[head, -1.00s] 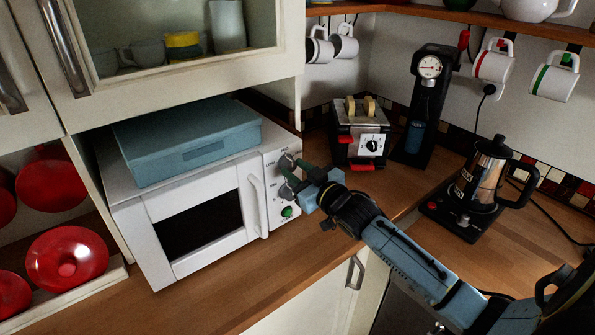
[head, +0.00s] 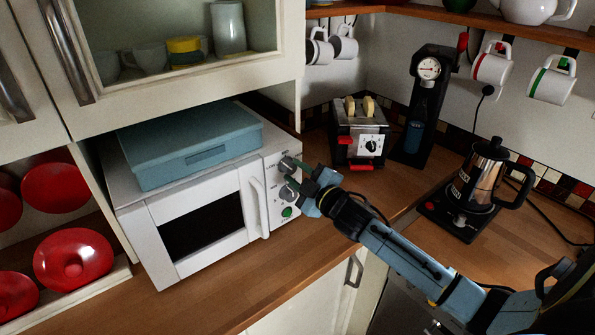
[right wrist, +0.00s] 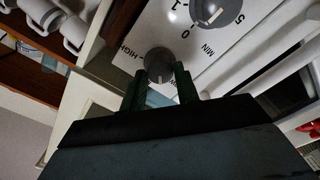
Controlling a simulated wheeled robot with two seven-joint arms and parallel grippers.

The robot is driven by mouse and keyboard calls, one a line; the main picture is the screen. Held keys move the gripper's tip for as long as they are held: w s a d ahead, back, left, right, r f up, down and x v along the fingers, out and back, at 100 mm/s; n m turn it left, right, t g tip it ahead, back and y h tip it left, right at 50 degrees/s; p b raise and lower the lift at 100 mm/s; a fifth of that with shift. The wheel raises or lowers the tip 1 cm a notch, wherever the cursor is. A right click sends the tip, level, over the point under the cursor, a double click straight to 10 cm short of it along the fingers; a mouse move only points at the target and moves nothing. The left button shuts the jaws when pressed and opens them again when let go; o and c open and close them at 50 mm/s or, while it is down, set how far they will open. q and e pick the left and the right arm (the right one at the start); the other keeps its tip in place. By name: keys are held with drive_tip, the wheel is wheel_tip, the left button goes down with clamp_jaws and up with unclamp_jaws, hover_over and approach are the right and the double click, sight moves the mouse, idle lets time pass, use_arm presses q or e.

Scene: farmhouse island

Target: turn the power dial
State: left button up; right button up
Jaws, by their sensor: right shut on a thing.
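The white microwave (head: 150,213) stands on the wooden counter with its door shut. Its power dial (head: 286,164) is the upper grey knob on the control panel. In the right wrist view the power dial (right wrist: 160,61) sits between my fingertips, beside the printed word HIGH. My right gripper (head: 296,174) is shut on this dial; its green fingers (right wrist: 162,88) lie on either side of the knob. The second knob, the timer dial (right wrist: 208,10) with numbers, is apart from the fingers. The dial's exact pointer setting is hard to read. My left gripper is not in view.
A blue box (head: 195,150) lies on top of the microwave. A green button (head: 287,212) is below the dials. A toaster (head: 358,140) stands close to the right, with a black machine with a gauge (head: 425,110) and a coffee pot (head: 480,175) beyond. The front counter is clear.

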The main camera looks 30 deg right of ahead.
drive_tip(key=n, duration=0.5)
drive_tip(key=shift+n, duration=0.4)
drive_tip(key=shift+p, duration=0.3)
drive_tip(key=o, duration=1)
drive_tip(key=shift+c, duration=0.2)
drive_tip(key=shift+s, duration=0.15)
drive_tip(key=s+d+b, duration=0.1)
drive_tip(key=s+b, duration=0.1)
drive_tip(key=s, duration=1.1)
